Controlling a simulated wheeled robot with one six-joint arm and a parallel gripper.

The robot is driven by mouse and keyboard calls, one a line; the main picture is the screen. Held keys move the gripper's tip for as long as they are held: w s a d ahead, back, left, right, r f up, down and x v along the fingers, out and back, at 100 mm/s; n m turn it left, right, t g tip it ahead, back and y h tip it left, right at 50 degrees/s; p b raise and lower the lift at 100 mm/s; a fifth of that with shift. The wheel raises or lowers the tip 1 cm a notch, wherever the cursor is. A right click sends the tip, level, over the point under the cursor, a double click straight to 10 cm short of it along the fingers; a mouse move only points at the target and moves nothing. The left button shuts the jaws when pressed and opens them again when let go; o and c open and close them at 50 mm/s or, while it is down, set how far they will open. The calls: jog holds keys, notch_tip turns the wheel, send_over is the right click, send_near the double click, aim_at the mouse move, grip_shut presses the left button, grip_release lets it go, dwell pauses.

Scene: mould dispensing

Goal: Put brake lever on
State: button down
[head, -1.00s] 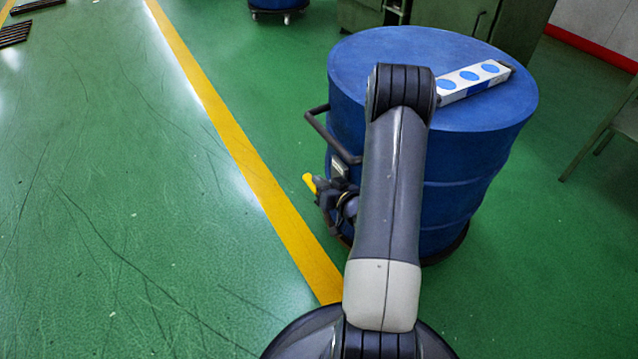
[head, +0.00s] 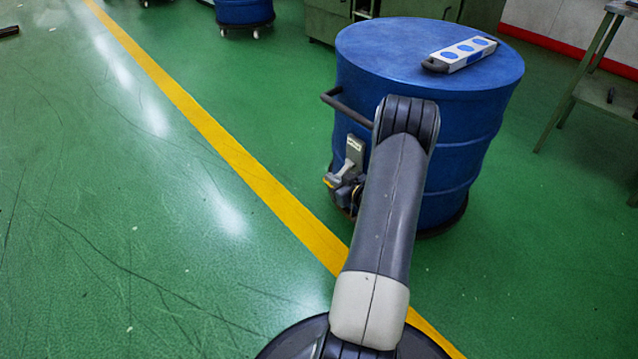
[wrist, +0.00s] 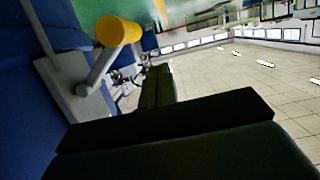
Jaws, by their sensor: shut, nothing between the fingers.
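The brake lever (head: 346,176) is a grey arm with a yellow end, on the lower left side of the blue drum (head: 460,150). In the wrist view its yellow round knob (wrist: 118,31) and grey arm (wrist: 97,74) stand out from a grey plate (wrist: 72,90) at the left. My gripper (wrist: 160,90) is shut and empty, with its dark fingers to the right of and below the knob; a gap shows between them. In the head view my gripper is mostly hidden behind my arm and the lever. Whether any finger touches the lever arm I cannot tell.
A black push handle (head: 346,108) sticks out from the drum's left side above the lever. A metal table (head: 600,95) stands at the right. Green floor left of the yellow line (head: 215,135) is clear.

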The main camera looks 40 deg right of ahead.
jog(key=shift+d+f+b, duration=0.2)
jog(key=shift+f+b, duration=0.5)
jog(key=shift+f, duration=1.2)
jog(key=shift+f, duration=0.1)
